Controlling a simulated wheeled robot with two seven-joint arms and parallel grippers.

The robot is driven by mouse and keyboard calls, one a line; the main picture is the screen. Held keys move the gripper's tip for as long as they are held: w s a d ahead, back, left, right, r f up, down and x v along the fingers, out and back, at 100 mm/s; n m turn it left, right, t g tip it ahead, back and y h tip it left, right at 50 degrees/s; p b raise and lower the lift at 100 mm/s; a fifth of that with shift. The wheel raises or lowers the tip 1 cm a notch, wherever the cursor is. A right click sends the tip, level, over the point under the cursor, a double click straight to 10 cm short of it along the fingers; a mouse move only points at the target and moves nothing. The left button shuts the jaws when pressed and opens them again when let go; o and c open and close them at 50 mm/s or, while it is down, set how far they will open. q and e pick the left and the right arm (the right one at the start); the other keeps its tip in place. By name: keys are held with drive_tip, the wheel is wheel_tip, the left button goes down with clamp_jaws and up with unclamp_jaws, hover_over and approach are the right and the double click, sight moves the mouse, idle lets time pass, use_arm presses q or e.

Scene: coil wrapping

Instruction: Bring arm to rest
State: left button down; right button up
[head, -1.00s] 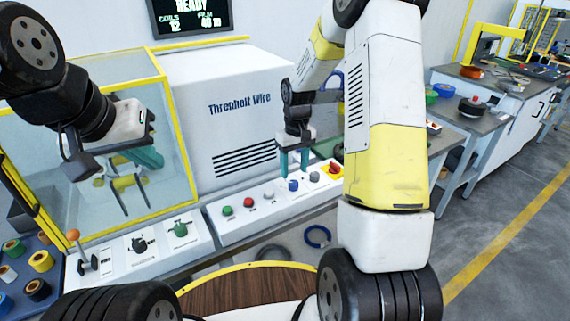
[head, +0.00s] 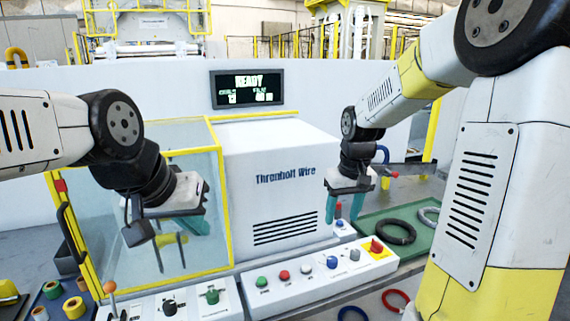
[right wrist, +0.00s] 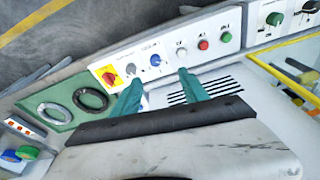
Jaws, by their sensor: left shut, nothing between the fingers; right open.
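My left gripper (head: 182,224) hangs in front of the yellow-framed glass box at the left of the head view. Its teal fingers are shut with nothing between them. My right gripper (head: 344,207) is open and empty, pointing down near the right end of the white machine. In the right wrist view its two teal fingers (right wrist: 160,82) are spread apart, overlapping the picture of the button panel (right wrist: 168,62). The panel in the head view (head: 318,277) carries green, red, white, blue and grey controls and a red knob on yellow.
The white machine (head: 275,175) stands behind the panel, with a READY display (head: 247,88) above. A black coil (head: 396,231) and a grey coil (head: 428,217) lie on a green tray (head: 372,222). Colored spools (head: 74,307) sit at lower left. The glass box (head: 222,190) is close to my left gripper.

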drive_tip(key=s+a+r+m+t, duration=0.1)
drive_tip(key=s+r+t, duration=0.1)
drive_tip(key=s+r, duration=0.3)
drive_tip(key=s+r+m+t+y, duration=0.1)
drive_tip(key=s+r, duration=0.3)
drive_tip(key=s, duration=0.9)
drive_tip(key=shift+a+r+t+y, duration=0.3)
drive_tip(key=shift+a+r+t, duration=0.1)
drive_tip(key=shift+t, duration=0.2)
idle(0.4)
